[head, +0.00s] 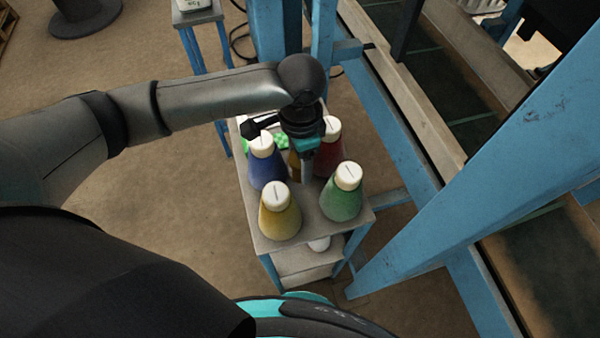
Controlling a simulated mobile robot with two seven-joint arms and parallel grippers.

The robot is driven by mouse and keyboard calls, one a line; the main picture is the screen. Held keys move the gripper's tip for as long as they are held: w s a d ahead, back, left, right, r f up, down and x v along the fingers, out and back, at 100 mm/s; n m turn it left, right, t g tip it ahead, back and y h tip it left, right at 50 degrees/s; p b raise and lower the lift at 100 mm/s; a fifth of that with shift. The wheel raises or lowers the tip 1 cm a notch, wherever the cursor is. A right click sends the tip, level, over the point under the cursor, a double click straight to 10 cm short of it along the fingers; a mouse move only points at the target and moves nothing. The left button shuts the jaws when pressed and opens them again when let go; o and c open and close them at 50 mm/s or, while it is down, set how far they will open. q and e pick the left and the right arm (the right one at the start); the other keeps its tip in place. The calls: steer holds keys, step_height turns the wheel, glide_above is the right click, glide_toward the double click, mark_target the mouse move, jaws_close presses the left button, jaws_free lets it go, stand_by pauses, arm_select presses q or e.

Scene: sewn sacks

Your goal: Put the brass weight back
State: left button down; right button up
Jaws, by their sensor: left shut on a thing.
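My left gripper (307,168) reaches down over a small grey-topped stand (262,243), among several cones of thread. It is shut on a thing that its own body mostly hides. A brass-coloured patch (294,166) shows just left of the fingers and looks like the brass weight. I cannot tell whether it touches the stand's top. My right gripper is not in view.
Close around the gripper stand a blue cone (265,170), a red cone (329,157), a yellow cone (280,215) and a green cone (342,198), all white-topped. A green-patterned item (281,141) lies behind. A blue frame (480,180) rises at right.

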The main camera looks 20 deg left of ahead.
arm_select(q)
steer(key=shift+w+f+b, duration=0.1)
steer(key=shift+f+b, duration=0.5)
steer(key=shift+f, duration=1.65)
steer(key=shift+c, duration=0.6)
jaws_free()
steer(key=shift+f, duration=0.2)
